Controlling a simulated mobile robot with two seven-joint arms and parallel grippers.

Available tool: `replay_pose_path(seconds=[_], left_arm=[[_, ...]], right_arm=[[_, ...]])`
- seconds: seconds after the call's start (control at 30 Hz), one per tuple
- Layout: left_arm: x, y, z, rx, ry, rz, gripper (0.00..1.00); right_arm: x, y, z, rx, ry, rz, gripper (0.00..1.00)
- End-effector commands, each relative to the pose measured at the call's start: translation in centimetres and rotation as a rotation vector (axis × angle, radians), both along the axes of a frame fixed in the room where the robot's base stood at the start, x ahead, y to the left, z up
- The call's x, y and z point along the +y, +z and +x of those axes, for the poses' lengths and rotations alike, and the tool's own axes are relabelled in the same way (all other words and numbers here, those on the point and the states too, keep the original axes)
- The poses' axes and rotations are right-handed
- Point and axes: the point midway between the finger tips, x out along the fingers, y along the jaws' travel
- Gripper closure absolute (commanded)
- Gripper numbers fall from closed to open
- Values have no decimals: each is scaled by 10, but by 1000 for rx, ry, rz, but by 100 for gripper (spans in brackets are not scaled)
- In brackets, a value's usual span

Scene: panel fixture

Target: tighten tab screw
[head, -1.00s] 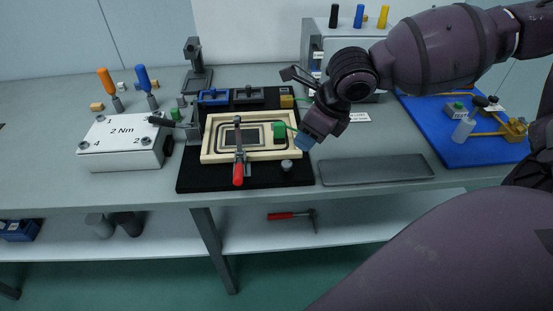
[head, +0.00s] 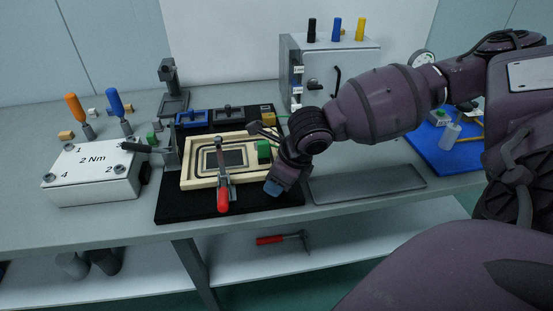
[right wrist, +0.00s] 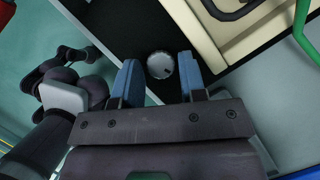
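A round silver screw knob (right wrist: 160,65) with a small dark mark stands on the black base (right wrist: 120,25). In the right wrist view it lies between and just beyond the blue fingertips of my right gripper (right wrist: 161,78). The gripper is open, with a gap on both sides of the knob. In the head view my right gripper (head: 273,188) hangs at the front right of the pale frame (head: 191,178) and hides the knob. A red-handled toggle clamp (head: 223,199) lies across the frame, and a green block (head: 264,151) sits at its right. My left gripper is out of view.
A white box (head: 92,175) marked 2 Nm stands at the left, with orange (head: 75,108) and blue (head: 115,102) screwdrivers behind it. A grey tray (head: 370,184) lies right of the base. A grey cabinet (head: 297,70) stands behind. A red-handled tool (head: 270,239) lies on the lower shelf.

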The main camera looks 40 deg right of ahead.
Motion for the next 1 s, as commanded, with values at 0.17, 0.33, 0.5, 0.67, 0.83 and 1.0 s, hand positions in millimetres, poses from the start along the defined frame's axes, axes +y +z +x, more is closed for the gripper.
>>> replay_pose_path(seconds=[0.17,0.33,0.5,0.67,0.83,1.0], left_arm=[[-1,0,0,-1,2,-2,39],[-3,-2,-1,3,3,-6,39],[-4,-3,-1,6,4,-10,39],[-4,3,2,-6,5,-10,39],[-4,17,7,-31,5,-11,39],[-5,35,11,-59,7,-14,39]], right_arm=[[0,0,0,0,0,0,71],[0,0,0,0,0,0,96],[0,1,0,-1,-9,1,96],[1,3,0,-4,-50,2,96],[2,5,0,-6,-145,3,96],[3,8,-1,-8,-288,3,96]])
